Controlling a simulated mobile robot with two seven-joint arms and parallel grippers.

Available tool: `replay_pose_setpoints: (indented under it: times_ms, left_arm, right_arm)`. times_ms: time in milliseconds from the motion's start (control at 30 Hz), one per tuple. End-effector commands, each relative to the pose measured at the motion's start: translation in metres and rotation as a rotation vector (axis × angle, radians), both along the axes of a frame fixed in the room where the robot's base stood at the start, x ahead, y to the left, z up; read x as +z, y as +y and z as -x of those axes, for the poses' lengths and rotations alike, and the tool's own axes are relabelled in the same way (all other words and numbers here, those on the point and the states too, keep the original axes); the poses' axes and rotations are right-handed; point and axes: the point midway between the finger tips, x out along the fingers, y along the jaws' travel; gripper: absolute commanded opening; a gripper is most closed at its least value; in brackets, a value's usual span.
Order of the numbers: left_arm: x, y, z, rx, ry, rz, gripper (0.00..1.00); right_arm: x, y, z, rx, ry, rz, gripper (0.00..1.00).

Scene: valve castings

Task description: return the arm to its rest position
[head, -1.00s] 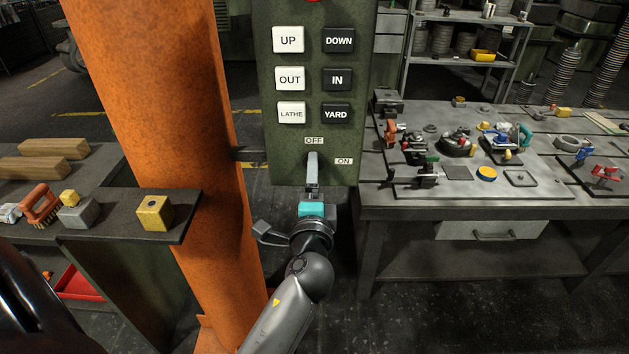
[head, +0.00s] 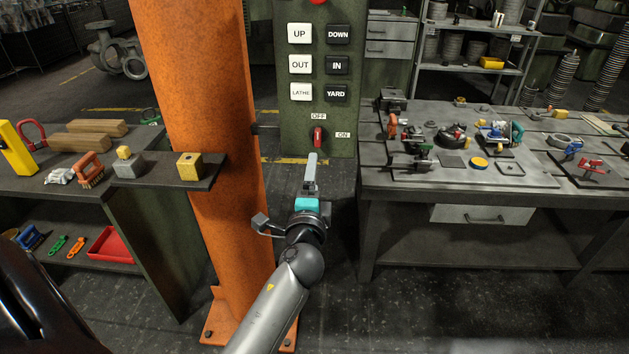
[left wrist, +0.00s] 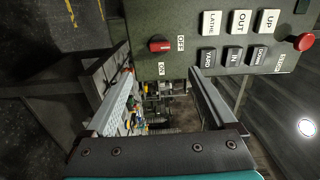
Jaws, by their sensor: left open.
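My left gripper (head: 311,172) is open and empty, just below and in front of the green control panel (head: 345,120). Its two fingers stand apart in the left wrist view (left wrist: 168,100), with nothing between them. The red rotary switch (head: 318,137) on the panel is clear of the gripper and also shows in the left wrist view (left wrist: 160,46). Its handle stands upright, in line with the OFF label above; ON is to its right. My right gripper is not in view.
An orange column (head: 200,120) stands close to the left of my arm. A shelf plate with a brass block (head: 189,165) juts out beside it. A grey workbench (head: 430,183) with clamps and parts stands to the right. Open floor lies between column and bench.

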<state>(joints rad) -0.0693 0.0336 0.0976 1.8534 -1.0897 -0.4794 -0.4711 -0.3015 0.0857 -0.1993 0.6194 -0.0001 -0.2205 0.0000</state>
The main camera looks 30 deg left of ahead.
Motion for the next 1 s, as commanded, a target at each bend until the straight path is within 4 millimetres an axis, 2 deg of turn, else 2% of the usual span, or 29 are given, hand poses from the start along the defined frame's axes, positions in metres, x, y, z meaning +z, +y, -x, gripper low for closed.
replay_pose_setpoints:
  times_ms: [600, 700, 767, 867, 967, 1000]
  left_arm:
    - [0.0, 0.001, -0.001, -0.001, 0.0, 0.0, 0.9]
    - [-0.008, -0.001, -0.001, -0.007, 0.012, 0.015, 0.9]
    - [-0.025, -0.005, -0.001, -0.02, 0.035, 0.044, 0.9]
    - [-0.074, -0.018, 0.0, -0.057, 0.104, 0.139, 0.9]
    - [-0.144, -0.036, 0.013, -0.088, 0.206, 0.281, 0.9]
    - [-0.173, -0.044, 0.021, -0.097, 0.248, 0.344, 0.9]
  right_arm:
    - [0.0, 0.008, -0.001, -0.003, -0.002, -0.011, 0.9]
    - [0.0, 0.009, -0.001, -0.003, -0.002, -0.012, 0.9]
    - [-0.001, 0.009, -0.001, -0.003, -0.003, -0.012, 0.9]
    - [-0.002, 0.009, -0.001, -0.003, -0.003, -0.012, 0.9]
    - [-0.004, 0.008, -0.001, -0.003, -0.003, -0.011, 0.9]
    - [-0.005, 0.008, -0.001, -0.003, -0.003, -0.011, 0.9]
